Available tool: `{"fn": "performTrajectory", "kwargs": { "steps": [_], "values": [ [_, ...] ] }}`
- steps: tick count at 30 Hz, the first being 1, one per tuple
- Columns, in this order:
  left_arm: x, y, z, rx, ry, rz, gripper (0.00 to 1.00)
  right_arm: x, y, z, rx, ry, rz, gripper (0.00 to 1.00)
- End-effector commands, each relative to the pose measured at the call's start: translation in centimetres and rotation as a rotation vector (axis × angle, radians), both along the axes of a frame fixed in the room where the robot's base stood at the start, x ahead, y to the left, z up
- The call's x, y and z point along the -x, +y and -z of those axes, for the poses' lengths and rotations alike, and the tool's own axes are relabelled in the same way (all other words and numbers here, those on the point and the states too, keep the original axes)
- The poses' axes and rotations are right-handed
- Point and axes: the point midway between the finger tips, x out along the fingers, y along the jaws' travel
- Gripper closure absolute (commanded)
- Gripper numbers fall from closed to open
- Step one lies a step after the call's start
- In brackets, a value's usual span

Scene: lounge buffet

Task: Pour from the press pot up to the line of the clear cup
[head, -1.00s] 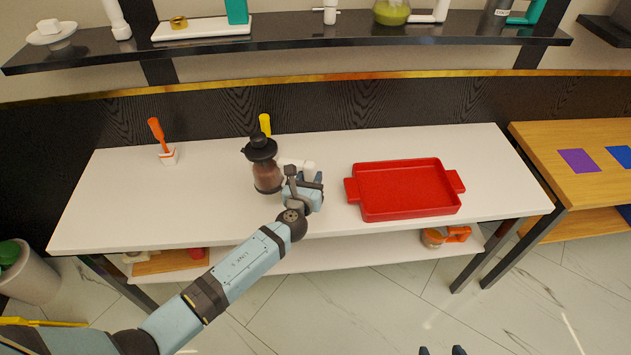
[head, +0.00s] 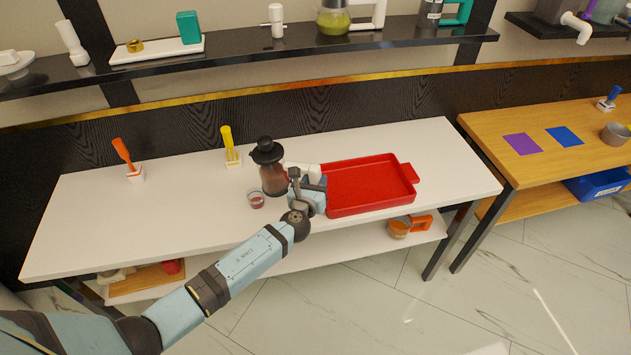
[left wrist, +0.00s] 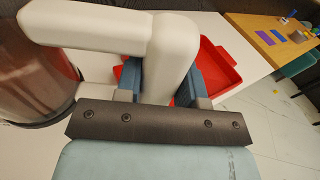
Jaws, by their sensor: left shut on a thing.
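The press pot (head: 272,180) has a black lid, a clear body with brown liquid, and a white handle. It looks roughly upright over the white table; I cannot tell whether its base touches the top. My left gripper (head: 304,180) is shut on the handle, to the right of the body. In the left wrist view the white handle (left wrist: 172,60) lies between the fingers, and part of the brown body (left wrist: 35,70) shows at left. The small clear cup (head: 256,200) stands just left and in front of the pot, with reddish colour in it; its line cannot be made out. My right gripper is out of view.
A red tray (head: 370,186) lies close right of my left gripper. An orange-handled utensil (head: 122,153) and a yellow-handled one (head: 227,137) stand in white holders behind. The white table (head: 100,225) is clear at left. A black shelf (head: 240,64) runs above the back.

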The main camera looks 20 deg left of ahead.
Motion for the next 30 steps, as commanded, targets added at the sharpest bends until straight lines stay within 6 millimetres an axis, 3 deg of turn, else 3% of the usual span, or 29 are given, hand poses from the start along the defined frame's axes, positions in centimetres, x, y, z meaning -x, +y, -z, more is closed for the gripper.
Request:
{"fn": "performTrajectory", "kwargs": {
  "steps": [16,30],
  "values": [
    [-0.1,-0.5,1.4,0.134,-0.007,0.001,1.0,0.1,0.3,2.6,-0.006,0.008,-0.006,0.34],
    [0.0,-0.6,1.6,0.169,-0.007,0.0,1.0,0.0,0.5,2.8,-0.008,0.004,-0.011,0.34]
  ]
}}
